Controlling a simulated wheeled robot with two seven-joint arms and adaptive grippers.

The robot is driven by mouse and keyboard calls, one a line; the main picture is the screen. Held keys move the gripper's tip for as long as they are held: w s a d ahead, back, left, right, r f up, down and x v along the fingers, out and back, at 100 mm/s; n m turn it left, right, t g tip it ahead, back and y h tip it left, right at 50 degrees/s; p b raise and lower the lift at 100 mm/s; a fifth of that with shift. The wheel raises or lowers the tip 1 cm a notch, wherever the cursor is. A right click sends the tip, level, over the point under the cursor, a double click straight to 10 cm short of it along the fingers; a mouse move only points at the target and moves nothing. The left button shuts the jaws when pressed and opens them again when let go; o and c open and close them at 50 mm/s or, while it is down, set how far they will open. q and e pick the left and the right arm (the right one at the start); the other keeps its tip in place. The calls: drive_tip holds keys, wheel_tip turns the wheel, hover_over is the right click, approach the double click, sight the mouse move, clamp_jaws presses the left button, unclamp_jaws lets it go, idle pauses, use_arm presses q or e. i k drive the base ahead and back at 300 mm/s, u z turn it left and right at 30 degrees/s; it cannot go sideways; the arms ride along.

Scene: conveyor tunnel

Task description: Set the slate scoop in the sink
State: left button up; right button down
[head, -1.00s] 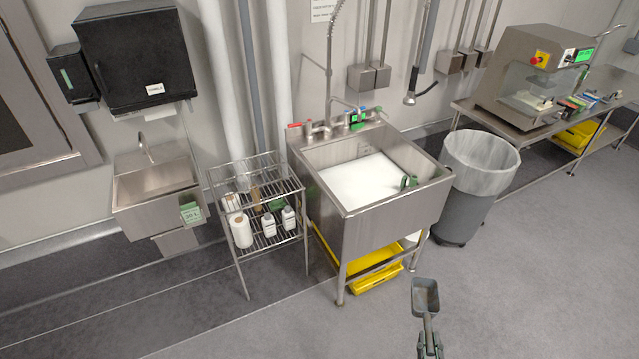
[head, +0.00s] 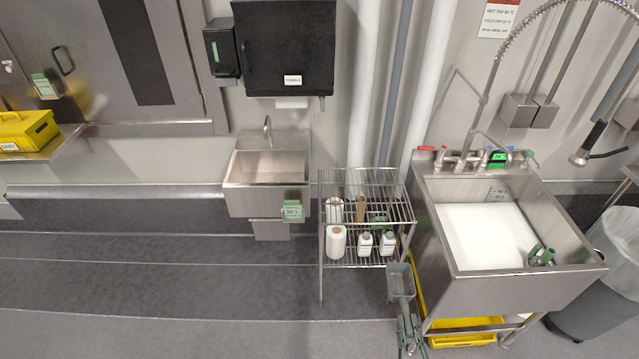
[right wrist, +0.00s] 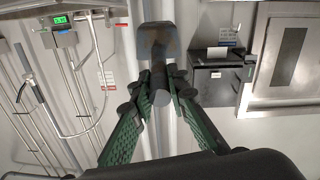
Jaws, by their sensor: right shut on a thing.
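The slate scoop (head: 401,281) is a grey, square-headed scoop held up in front of me. My right gripper (head: 409,328) is shut on its handle, with the scoop head pointing away from the fingers. In the right wrist view the scoop (right wrist: 158,40) stands out beyond the closed green fingers (right wrist: 158,88). In the head view the scoop overlaps the wire rack's right leg, left of the big steel sink (head: 515,292). This sink holds white contents and a green-and-grey item (head: 541,256) at its right front corner. My left gripper is not in view.
A small steel hand basin (head: 240,203) hangs on the wall to the left. A wire rack (head: 368,264) with bottles and rolls stands beside the big sink. A grey bin (head: 590,300) is at its right. Taps and a hose (head: 490,100) rise behind it. Floor at left is clear.

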sight(482, 265)
drive_tip(key=u, duration=0.25)
drive_tip(key=i, duration=1)
drive_tip(key=z, duration=0.25)
